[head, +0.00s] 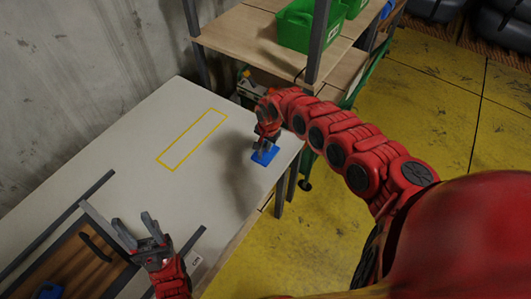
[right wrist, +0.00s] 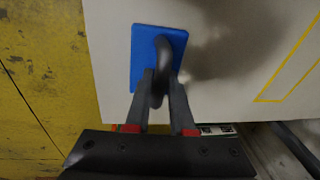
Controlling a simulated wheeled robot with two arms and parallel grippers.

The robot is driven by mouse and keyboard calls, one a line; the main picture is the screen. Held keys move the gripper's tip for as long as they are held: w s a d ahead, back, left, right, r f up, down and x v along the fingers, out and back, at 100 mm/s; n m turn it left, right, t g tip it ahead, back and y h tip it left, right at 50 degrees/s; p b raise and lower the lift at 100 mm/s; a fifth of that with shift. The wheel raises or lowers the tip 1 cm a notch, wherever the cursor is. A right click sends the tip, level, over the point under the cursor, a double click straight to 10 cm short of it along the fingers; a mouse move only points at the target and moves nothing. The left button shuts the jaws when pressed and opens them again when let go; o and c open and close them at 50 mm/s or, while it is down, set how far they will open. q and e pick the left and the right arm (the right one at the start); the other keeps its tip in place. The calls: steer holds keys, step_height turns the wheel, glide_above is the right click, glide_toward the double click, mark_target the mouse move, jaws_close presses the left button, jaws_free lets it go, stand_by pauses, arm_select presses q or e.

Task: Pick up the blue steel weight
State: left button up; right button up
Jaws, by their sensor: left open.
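Whether the plate touches the table is hard to tell. My left gripper (head: 118,222) is open and empty at the lower left, above the table.
A yellow rectangle outline (head: 192,139) marks the clear tabletop (head: 130,130) left of the weight. A brown wooden panel (head: 85,262) with a dark handle lies at the lower left. A shelf (head: 240,35) with a green bin (head: 305,25) stands behind the table.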

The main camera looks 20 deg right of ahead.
jaws_close()
stand_by(1.0)
